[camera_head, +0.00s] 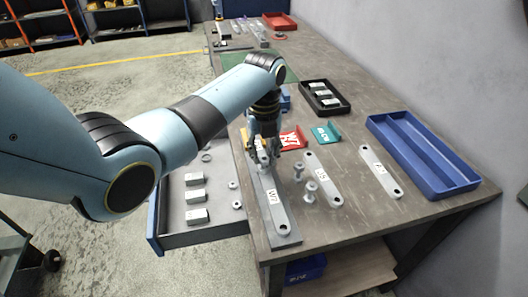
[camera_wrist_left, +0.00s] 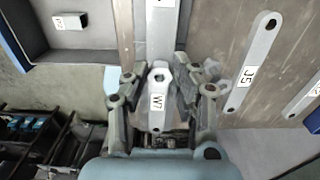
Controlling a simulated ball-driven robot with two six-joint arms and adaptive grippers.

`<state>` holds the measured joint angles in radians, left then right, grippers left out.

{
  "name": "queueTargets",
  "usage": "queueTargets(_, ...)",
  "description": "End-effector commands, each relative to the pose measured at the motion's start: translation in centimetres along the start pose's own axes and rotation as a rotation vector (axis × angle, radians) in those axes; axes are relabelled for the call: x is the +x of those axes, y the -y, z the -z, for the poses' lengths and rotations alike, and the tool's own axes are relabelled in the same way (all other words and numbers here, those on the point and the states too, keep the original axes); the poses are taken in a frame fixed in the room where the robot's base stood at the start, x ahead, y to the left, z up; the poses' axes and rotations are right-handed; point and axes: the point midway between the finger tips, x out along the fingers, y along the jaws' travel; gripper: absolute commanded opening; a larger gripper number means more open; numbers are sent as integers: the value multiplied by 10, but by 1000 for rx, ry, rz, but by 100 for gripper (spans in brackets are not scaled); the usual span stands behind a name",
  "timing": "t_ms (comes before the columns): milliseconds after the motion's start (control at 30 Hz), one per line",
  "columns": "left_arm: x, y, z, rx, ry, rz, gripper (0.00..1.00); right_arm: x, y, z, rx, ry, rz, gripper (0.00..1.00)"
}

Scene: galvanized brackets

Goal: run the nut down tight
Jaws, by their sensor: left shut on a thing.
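My left gripper (camera_head: 262,158) is over the far part of a long grey bracket (camera_head: 278,215) with a white tag, which lies along the table's left edge. In the left wrist view its fingers (camera_wrist_left: 160,85) are shut on a pale grey piece tagged W7 (camera_wrist_left: 158,121), which has a hole near its far end. Whether this piece touches the bracket cannot be told. A round hole shows at the bracket's near end. Bolts (camera_head: 311,189) stand right of the bracket. A small nut (camera_head: 236,205) lies in the open drawer. Any nut under the gripper is hidden. My right gripper is out of view.
Two more tagged brackets (camera_head: 326,184) (camera_head: 393,182) lie to the right. Behind are a blue divided tray (camera_head: 464,182), a black tray (camera_head: 344,107), and red (camera_head: 299,139) and teal (camera_head: 333,131) holders. The open drawer (camera_head: 180,235) juts out at left, holding tagged blocks.

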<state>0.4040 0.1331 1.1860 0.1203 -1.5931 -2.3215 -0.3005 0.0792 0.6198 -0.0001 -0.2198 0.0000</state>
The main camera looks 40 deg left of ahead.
Motion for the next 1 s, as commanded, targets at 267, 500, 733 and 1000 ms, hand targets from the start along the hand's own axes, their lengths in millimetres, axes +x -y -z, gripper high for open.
queueTargets(267,5,0,0,0,0,0,0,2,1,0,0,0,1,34)
queueTargets(500,8,0,0,0,-1,-1,0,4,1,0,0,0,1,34)
queueTargets(733,4,0,0,189,-1,-1,0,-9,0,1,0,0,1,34)
queueTargets(1000,6,0,0,537,2,0,0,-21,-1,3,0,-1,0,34)
